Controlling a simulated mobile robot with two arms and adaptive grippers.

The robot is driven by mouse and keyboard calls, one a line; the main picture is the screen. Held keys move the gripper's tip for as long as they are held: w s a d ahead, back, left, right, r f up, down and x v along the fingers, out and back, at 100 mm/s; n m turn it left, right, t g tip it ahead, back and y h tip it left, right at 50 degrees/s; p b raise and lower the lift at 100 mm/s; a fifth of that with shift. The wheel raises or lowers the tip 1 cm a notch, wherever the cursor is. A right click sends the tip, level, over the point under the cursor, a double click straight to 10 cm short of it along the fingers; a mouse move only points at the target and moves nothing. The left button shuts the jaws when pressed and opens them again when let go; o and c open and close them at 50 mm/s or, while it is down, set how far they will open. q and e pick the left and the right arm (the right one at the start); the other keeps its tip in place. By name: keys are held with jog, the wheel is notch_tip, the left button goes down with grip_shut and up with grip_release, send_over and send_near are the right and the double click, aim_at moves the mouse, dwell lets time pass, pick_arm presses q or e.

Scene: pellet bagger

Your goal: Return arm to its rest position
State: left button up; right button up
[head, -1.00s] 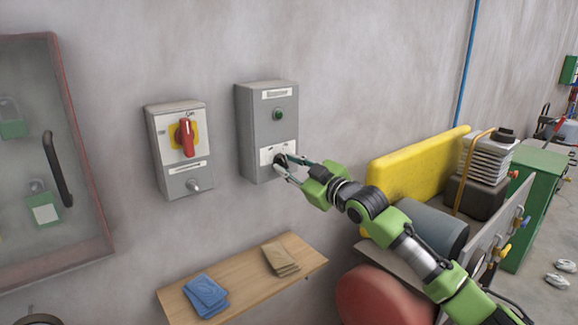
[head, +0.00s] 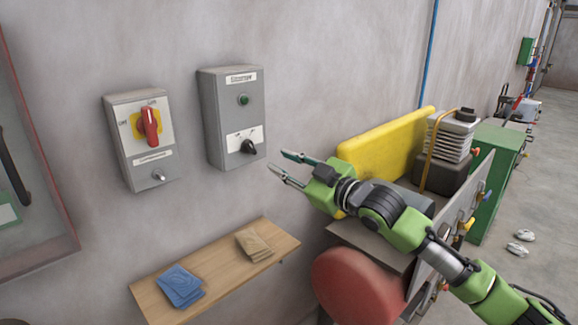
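My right gripper (head: 286,168) is open and empty, with its two fingers pointing left. It hangs in the air to the right of a grey control box (head: 222,148), apart from it. That box carries a green button or lamp (head: 243,99) and a black rotary knob (head: 248,147) on a white label. My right arm (head: 398,222) reaches in from the lower right. My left gripper is not in this view.
A grey box with a red rotary handle (head: 150,126) is on the wall at left. Below, a wooden shelf (head: 216,272) holds blue cloths (head: 180,286) and brown packets (head: 254,245). Red (head: 358,287) and yellow (head: 375,150) machine parts stand close around my arm. Open floor lies at far right.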

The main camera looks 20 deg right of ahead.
jog(key=shift+s+d, duration=0.2)
jog(key=shift+s, duration=0.5)
